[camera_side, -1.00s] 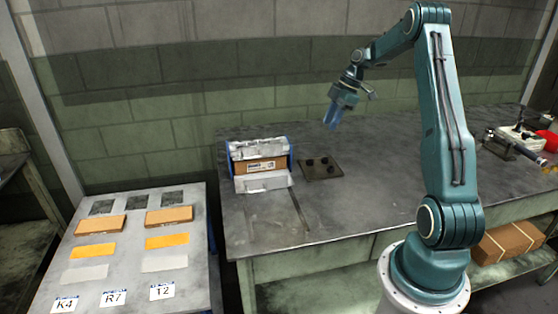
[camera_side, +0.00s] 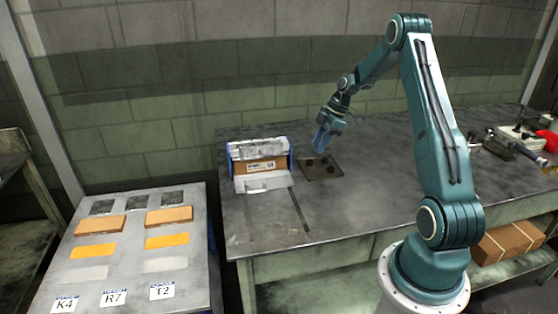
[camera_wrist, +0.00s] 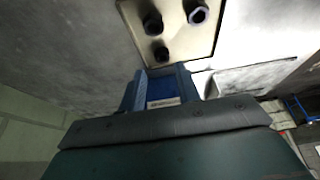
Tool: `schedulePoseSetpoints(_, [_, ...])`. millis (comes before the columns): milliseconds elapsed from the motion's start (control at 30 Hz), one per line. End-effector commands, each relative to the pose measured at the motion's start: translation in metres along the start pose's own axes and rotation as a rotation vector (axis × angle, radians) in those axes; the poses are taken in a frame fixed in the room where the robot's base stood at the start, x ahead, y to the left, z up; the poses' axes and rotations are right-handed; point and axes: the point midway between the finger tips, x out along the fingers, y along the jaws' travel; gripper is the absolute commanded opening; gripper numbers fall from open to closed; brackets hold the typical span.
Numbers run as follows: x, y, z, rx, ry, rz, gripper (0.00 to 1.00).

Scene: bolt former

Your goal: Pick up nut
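Three dark pieces stand on a flat tan plate (camera_wrist: 178,48) in the wrist view. The one at the right, a hex-shaped nut (camera_wrist: 197,12), shows a pale round middle. Another dark piece (camera_wrist: 152,22) is to its left, and a third (camera_wrist: 161,53) is nearer my fingers. In the side view the plate (camera_side: 330,176) lies on the bench and its pieces are small and partly hidden by my gripper. My gripper (camera_side: 319,150), with blue fingers (camera_wrist: 165,86), points down just above the plate. I see no piece held. How far the fingers are apart is unclear.
A box holder with a cardboard box (camera_side: 262,166) stands left of the plate. Tools and a vise-like block (camera_side: 500,147) lie at the bench's right end. A lower table (camera_side: 130,240) with brown and yellow blocks is at the left. The bench's middle (camera_side: 370,165) is clear.

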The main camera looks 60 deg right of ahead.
Motion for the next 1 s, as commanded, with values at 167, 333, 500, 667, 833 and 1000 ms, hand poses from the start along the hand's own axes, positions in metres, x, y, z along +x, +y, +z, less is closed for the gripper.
schedulePoseSetpoints(167, [0.007,-0.001,0.0,0.001,0.0,-0.002,0.33])
schedulePoseSetpoints(333, [0.024,-0.003,-0.001,0.0,0.0,-0.003,0.33])
schedulePoseSetpoints(500, [0.043,-0.004,-0.002,0.001,0.0,-0.002,0.33])
schedulePoseSetpoints(667, [0.051,-0.004,-0.002,0.001,0.0,-0.001,0.33])
schedulePoseSetpoints(833, [0.052,-0.003,-0.002,0.001,0.0,0.0,0.33])
schedulePoseSetpoints(1000, [0.051,-0.003,-0.002,0.001,0.0,0.0,0.33])
